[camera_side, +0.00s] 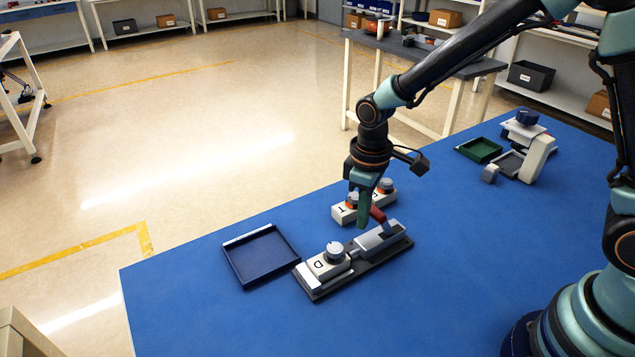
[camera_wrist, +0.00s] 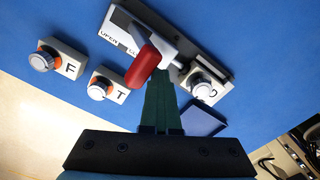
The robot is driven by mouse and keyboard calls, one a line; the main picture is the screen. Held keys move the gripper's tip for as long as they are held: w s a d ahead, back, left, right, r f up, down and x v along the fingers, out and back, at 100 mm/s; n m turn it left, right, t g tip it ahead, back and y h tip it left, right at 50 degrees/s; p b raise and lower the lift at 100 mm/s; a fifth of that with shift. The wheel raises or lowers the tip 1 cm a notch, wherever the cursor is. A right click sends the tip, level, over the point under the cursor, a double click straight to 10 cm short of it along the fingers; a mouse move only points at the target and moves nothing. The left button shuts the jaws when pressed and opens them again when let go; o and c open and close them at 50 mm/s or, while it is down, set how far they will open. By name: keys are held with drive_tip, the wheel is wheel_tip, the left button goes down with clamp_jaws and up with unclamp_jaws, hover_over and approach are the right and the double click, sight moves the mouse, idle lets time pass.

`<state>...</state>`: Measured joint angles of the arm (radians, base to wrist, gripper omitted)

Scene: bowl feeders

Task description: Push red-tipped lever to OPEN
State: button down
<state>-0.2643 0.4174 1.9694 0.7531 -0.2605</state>
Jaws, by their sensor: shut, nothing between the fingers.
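The red-tipped lever (camera_side: 378,214) stands tilted up from a light grey housing (camera_side: 378,240) on a dark base plate. In the wrist view its red tip (camera_wrist: 143,66) partly covers the dark lettering on the housing, and I cannot read OPEN there. My gripper (camera_side: 362,224) is shut and empty, its green fingers pointing down just left of the red tip in the side view. In the wrist view the fingertips (camera_wrist: 160,74) are right beside the red tip. I cannot tell whether they touch it.
A knob box marked D (camera_side: 328,262) sits on the base plate's near end. Knob boxes T (camera_side: 343,214) and F (camera_side: 388,192) stand just behind the gripper. A dark blue tray (camera_side: 232,242) lies left. A green tray (camera_side: 479,149) and white device (camera_side: 538,152) are farther back right.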

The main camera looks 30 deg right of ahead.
drive_tip(key=shift+s+d+f, duration=0.1)
drive_tip(key=shift+d, duration=1.4)
drive_tip(key=shift+s+d+f, duration=0.1)
drive_tip(key=shift+d, duration=1.4)
drive_tip(key=shift+w+r, duration=0.1)
drive_tip(key=shift+a, duration=0.2)
drive_tip(key=shift+a+r, duration=0.1)
drive_tip(key=shift+a, duration=0.2)
wheel_tip(320, 180, up, 8)
